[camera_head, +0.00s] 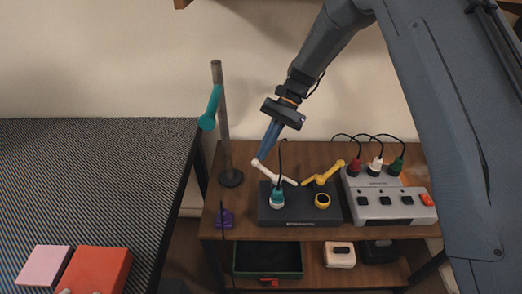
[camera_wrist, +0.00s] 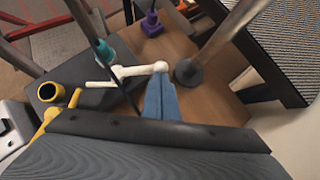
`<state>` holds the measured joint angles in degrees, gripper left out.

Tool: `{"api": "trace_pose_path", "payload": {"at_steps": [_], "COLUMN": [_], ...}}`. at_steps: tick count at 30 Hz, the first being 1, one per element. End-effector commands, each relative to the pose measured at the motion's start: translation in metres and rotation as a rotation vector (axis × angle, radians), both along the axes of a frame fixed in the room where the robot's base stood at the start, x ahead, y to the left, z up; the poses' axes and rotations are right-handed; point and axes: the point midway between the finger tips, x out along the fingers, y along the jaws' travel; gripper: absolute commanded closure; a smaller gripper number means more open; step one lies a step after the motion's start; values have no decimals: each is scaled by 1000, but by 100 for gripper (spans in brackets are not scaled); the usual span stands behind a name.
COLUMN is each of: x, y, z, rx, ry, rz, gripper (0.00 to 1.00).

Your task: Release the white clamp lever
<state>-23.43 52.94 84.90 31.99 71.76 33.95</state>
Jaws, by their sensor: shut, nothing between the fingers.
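The white clamp lever (camera_head: 274,174) is at the back left of a dark box (camera_head: 300,216) on the wooden table. Its rounded outer end points up and left. My gripper (camera_head: 262,157) has blue fingers, shut and empty, with the tips right at that end. In the wrist view the white lever (camera_wrist: 130,71) runs across just beyond my fingertips (camera_wrist: 160,78), its round end beside them. I cannot tell whether they touch. A teal plug (camera_head: 277,196) with a black cable stands in the box near the lever's inner end.
A yellow lever (camera_head: 326,174) and yellow ring (camera_head: 322,201) are on the box's right side. A grey unit (camera_head: 388,205) with several cabled plugs stands further right. A metal post (camera_head: 224,130) with a teal lever (camera_head: 210,108) rises at left. A purple piece (camera_head: 225,217) sits at the table's front left.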

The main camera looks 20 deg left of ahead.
Motion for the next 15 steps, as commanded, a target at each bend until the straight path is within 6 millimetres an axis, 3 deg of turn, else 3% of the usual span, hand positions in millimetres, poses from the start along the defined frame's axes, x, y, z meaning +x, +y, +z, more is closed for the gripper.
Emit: {"api": "trace_pose_path", "payload": {"at_steps": [10,15], "x": [-1,11], "y": [1,-5], "z": [0,14], "rx": [-1,0], "ry": [3,1], "rz": [2,0], "gripper": [100,100]}}
